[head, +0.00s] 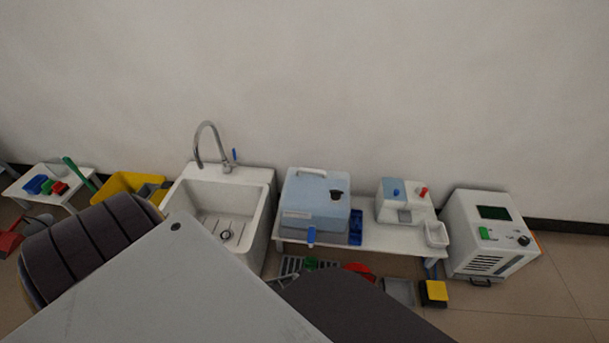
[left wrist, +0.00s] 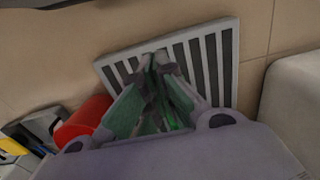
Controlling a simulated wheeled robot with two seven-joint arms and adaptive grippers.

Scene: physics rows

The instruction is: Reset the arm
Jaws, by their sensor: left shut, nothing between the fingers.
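My left gripper (left wrist: 160,68) shows in the left wrist view with its fingers drawn together and nothing between them. It points at a grey slotted rack (left wrist: 222,48), which lies on the tiled floor; whether the tips touch it I cannot tell. In the head view a large grey part of my own body covers the lower middle, and I cannot make out the left gripper there. My right gripper is in neither view.
A red object (left wrist: 88,120) lies left of the rack. In the head view, a white sink (head: 258,190) with a tap stands beside a low white table (head: 385,237) bearing a blue-lidded box (head: 318,192).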

